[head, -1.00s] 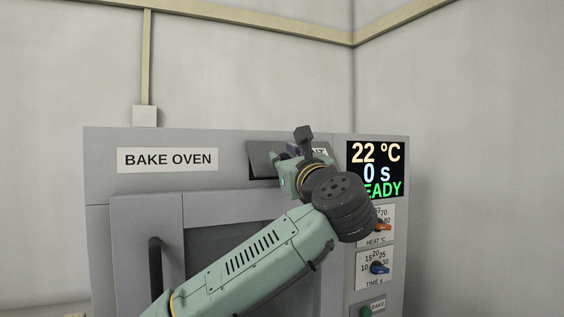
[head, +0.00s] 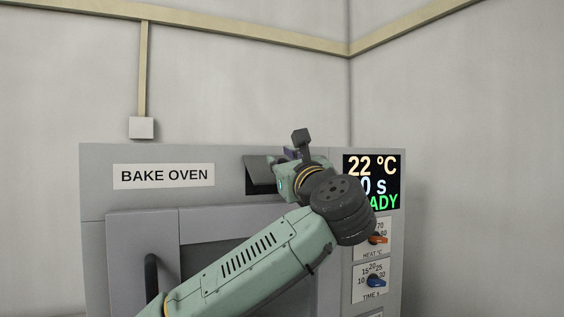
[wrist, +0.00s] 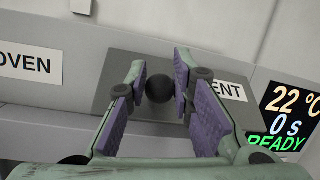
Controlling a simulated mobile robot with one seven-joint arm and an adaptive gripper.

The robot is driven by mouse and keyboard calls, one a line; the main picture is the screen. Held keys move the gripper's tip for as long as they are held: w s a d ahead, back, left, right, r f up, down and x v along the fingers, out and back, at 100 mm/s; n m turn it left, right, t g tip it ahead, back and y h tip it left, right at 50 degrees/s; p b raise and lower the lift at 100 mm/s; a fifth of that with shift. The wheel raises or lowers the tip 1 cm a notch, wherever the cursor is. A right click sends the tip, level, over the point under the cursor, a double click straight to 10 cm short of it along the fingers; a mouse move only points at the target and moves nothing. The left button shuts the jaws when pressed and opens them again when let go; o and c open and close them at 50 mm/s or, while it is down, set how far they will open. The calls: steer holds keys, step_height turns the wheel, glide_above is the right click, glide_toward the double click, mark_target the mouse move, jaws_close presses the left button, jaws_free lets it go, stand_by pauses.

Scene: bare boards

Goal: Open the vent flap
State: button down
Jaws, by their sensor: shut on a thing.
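The vent flap (head: 258,168) is a dark grey panel on the upper front of the bake oven. It is tilted outward at its lower edge, and a dark gap shows beneath it. In the wrist view the flap (wrist: 112,70) carries a round black knob (wrist: 159,89). My gripper (wrist: 160,78) is shut on this knob, with a purple-padded finger on each side of it. In the head view my gripper (head: 288,158) is at the flap's right part, and my arm hides the knob and most of the vent label.
The bake oven (head: 100,205) has a door with a dark vertical handle (head: 151,278) below the flap. A display (head: 372,172) reading 22 °C, an orange heat knob (head: 378,239) and a blue time knob (head: 376,282) are at right.

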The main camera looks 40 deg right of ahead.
steer(key=c, duration=1.6)
jaws_free()
steer(key=shift+s+d+r, duration=0.1)
steer(key=shift+s+d, duration=0.05)
steer(key=shift+o, duration=1)
steer(key=v, duration=1.2)
